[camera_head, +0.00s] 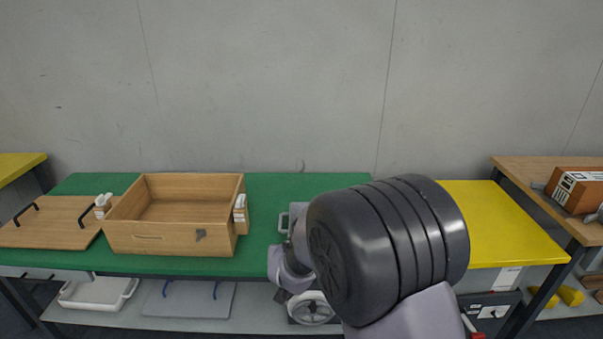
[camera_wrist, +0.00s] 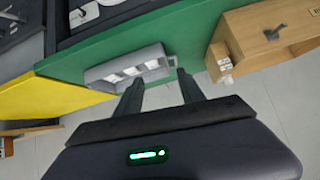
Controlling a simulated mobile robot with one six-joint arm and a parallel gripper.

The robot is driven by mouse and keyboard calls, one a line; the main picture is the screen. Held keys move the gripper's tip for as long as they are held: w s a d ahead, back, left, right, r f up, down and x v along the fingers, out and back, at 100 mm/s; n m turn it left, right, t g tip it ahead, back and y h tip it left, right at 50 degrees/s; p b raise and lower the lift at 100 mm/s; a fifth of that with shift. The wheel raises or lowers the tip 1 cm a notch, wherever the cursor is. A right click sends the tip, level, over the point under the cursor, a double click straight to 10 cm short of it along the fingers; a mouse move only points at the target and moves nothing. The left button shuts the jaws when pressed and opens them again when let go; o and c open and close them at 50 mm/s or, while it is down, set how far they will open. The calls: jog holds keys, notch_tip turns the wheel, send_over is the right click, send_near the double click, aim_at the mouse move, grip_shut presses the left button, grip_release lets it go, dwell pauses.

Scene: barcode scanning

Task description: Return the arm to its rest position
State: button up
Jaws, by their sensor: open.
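My gripper (camera_wrist: 160,84) shows in the wrist view with its two dark fingers apart and nothing between them. The fingers point toward a grey holder (camera_wrist: 128,68) with white patches at the green table's edge; whether they touch it I cannot tell. In the head view my arm reaches out over the green table (camera_head: 290,187), and its large dark joint hides the gripper's fingers. Only a small part of the grey holder shows there, left of the joint.
An open wooden box (camera_head: 170,240) stands on the green table at left, beside a wooden lid (camera_head: 50,222) with black handles. A yellow tabletop (camera_head: 505,225) is right of my arm. A wooden table (camera_head: 535,172) at far right holds an orange-brown box (camera_head: 580,188). A grey wall stands behind.

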jog(key=s+d+r+m+g+y, duration=0.1)
jog(key=s+d+r, duration=0.1)
jog(key=s+r, duration=0.4)
jog(key=s+d+r+y, duration=0.1)
jog(key=s+d+r, duration=0.2)
jog(key=s+r, duration=0.35)
jog(key=s+d+r+m+g, duration=0.1)
jog(key=s+d, duration=0.2)
jog(key=s, duration=0.8)
jog(key=s+d+r+m+g, duration=0.1)
jog(key=s+d, duration=0.3)
jog(key=s, duration=0.8)
jog(key=shift+d+r+g+h, duration=0.2)
jog(key=shift+r+g+h, duration=0.1)
jog(key=shift+r+g, duration=0.4)
jog(key=shift+s, duration=0.1)
